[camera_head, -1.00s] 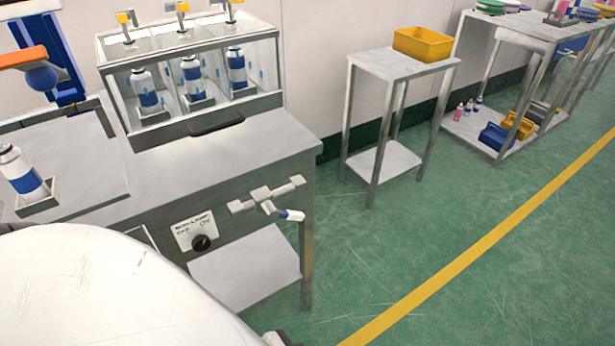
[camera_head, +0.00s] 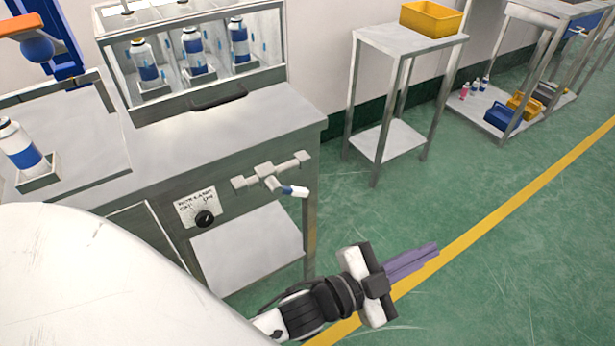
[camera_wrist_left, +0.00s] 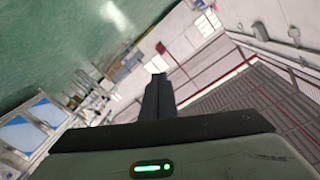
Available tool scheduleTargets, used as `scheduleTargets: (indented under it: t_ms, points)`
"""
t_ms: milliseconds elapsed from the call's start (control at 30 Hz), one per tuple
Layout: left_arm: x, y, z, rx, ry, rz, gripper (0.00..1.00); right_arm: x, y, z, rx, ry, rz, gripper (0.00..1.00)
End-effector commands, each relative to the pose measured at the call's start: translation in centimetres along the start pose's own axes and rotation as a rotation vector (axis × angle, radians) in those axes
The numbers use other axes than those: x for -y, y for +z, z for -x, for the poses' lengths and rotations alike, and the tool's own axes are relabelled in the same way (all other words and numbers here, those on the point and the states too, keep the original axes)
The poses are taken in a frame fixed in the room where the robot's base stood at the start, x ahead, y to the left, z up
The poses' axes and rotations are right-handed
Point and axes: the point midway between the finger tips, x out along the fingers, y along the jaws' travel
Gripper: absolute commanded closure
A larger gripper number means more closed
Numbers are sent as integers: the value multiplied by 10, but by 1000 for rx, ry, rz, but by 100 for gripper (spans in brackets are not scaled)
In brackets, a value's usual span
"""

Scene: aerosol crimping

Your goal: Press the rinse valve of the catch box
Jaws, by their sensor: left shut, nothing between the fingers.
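The valve (camera_head: 274,177) is a grey pipe fitting on the front of the steel bench, with a blue and white lever (camera_head: 293,191) pointing right. The clear-walled box (camera_head: 163,102) stands on the bench above it, with several white and blue cans inside. My left gripper (camera_head: 428,252) is right of and below the valve, over the green floor, apart from everything. Its purple fingers are shut with nothing between them. In the left wrist view the fingers (camera_wrist_left: 158,88) are dark and together, and I cannot make out the valve there. My right gripper is in neither view.
A black knob (camera_head: 204,218) with a lamp label sits left of the valve. A single can (camera_head: 22,148) stands in a holder on the bench at left. A steel side table (camera_head: 400,42) carries a yellow bin (camera_head: 431,19). The floor between is clear.

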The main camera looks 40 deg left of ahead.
Motion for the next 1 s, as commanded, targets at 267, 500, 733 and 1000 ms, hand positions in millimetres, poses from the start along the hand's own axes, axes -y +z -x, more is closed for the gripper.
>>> scheduleTargets:
  t_ms: [267,500,733,1000]
  points:
    - [-35,-204,-31,-922,-22,-935,100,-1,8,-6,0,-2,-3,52]
    - [-99,-183,16,-1684,124,-1701,100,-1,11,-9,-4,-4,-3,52]
    - [-15,-46,24,2107,-637,2043,100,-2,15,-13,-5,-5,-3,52]
    - [197,12,40,1667,-1142,1485,100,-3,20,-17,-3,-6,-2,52]
